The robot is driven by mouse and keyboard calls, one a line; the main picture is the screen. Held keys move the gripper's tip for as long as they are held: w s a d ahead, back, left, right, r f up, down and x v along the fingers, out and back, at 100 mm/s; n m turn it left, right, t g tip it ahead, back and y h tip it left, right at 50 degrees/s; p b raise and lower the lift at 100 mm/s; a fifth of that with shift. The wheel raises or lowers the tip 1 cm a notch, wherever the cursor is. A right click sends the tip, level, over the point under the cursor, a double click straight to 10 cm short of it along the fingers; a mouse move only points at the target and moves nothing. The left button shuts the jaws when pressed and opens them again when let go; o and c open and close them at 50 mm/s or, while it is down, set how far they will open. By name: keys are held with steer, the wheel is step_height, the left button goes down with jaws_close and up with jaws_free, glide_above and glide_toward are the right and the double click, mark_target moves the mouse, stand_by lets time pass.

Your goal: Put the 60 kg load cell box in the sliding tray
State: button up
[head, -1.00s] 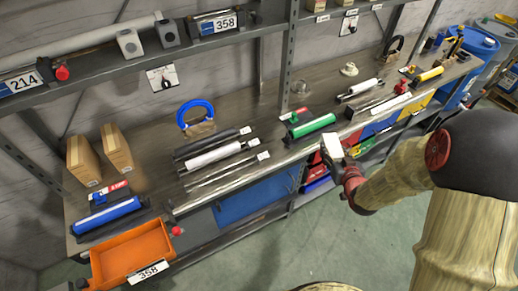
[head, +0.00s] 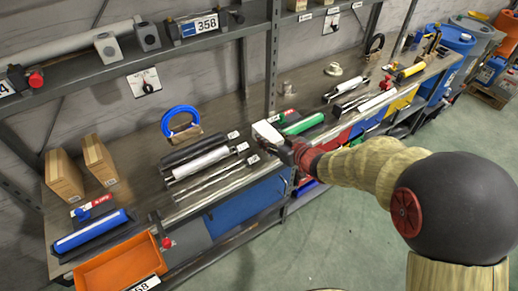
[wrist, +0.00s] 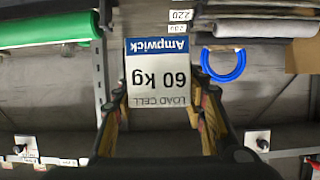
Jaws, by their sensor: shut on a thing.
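The load cell box (wrist: 158,75) is white with a blue band and reads "60 kg LOAD CELL" upside down in the wrist view. My gripper (wrist: 160,110) is shut on it, with a finger on either side. In the head view the white box (head: 266,132) is at the tip of my gripper (head: 284,144), over the front part of the bench beside the green roll. The orange sliding tray (head: 118,264), labelled 358, juts out at the bench's front left. Its visible inside is empty, and the picture's lower edge cuts it off.
The bench (head: 140,185) holds a blue roll (head: 92,230), brown boxes (head: 65,177), a white roll (head: 200,161), a green roll (head: 303,124) and a blue ring (head: 180,120). A shelf (head: 165,60) runs above. The floor in front is clear.

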steer(key=w+a+f, duration=0.1)
steer(key=f, duration=0.1)
steer(key=w+a+f+b, duration=0.1)
steer(key=w, duration=0.1)
steer(key=w+a+f+b, duration=0.1)
steer(key=f, duration=0.1)
steer(key=shift+w+a+f, duration=0.2)
steer(key=shift+w+f, duration=0.1)
steer(key=shift+f, duration=0.05)
steer(key=shift+w+a+f+b, duration=0.1)
steer(key=shift+f+b, duration=0.5)
steer(key=shift+f, duration=0.35)
steer(key=shift+w+a+f+b, duration=0.1)
steer(key=shift+f+b, duration=0.5)
steer(key=shift+f, duration=0.3)
steer(key=o, duration=1.6)
steer(key=shift+d+f, duration=0.1)
steer(key=shift+f, duration=0.05)
steer(key=shift+c, duration=0.2)
